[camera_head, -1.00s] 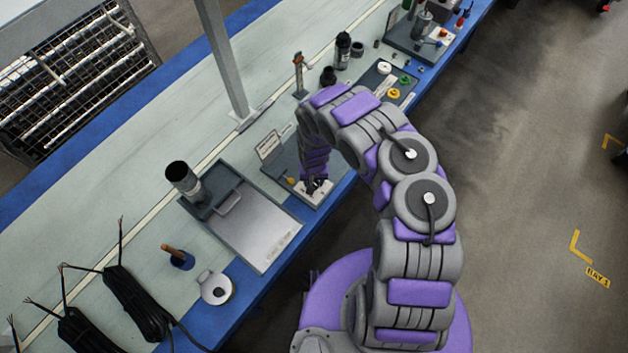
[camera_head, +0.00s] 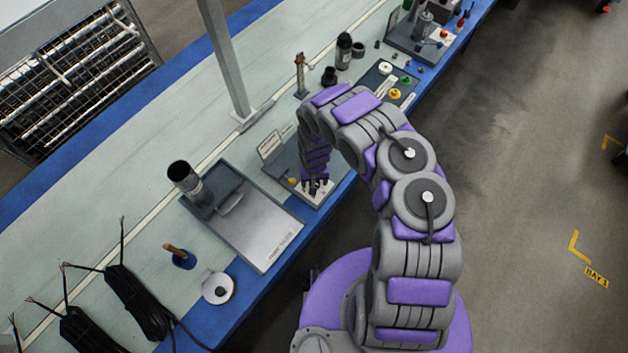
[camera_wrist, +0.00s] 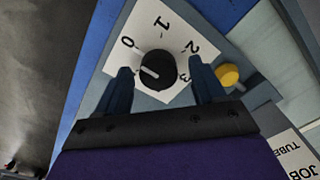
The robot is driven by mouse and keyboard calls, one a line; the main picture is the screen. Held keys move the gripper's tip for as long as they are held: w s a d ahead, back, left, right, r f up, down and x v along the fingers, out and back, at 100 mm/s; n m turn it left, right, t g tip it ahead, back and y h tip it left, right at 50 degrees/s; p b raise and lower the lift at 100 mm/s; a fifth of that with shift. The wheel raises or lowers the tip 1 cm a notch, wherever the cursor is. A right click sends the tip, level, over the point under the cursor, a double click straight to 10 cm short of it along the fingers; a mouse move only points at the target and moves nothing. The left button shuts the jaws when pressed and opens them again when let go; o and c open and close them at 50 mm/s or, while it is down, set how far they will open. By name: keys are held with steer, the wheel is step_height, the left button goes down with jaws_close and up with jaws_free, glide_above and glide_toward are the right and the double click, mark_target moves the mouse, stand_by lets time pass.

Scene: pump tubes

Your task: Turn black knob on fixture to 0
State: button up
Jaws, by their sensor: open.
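The black knob (camera_wrist: 157,69) sits on a white dial plate (camera_wrist: 150,22) marked 0, 1, 2 and 3 in the wrist view.
A yellow button (camera_wrist: 229,75) is just right of my right finger in the wrist view. A grey tray (camera_head: 250,225) with a dark cylinder (camera_head: 183,175) stands left of the fixture. A blue edge (camera_head: 335,200) borders the bench, with open floor to the right.

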step_height(320, 180, up, 17)
steer(key=p, duration=1)
steer(key=shift+w+r, duration=0.1)
steer(key=shift+r, duration=0.05)
steer(key=w+d+r+m+h+b, duration=0.1)
steer(key=w+d+r+b, duration=0.15)
steer(key=d+r, duration=0.75)
steer(key=s+d+r+m+b, duration=0.1)
steer(key=s+d+r+b, duration=0.15)
steer(key=r, duration=0.35)
steer(key=s+d+r+b, duration=0.1)
steer(key=s+d+r, duration=0.15)
steer(key=r, duration=0.45)
steer(key=s+r+g+b, duration=0.1)
steer(key=s+r+b, duration=0.2)
steer(key=s, duration=1.2)
steer(key=s+r+y+b, duration=0.1)
steer(key=s+r+b, duration=0.3)
steer(key=s, duration=1.1)
step_height(320, 180, up, 3)
steer(key=shift+a+f+g, duration=0.15)
steer(key=shift+a+g, duration=0.2)
steer(key=shift+g, duration=0.05)
steer(key=shift+c, duration=0.2)
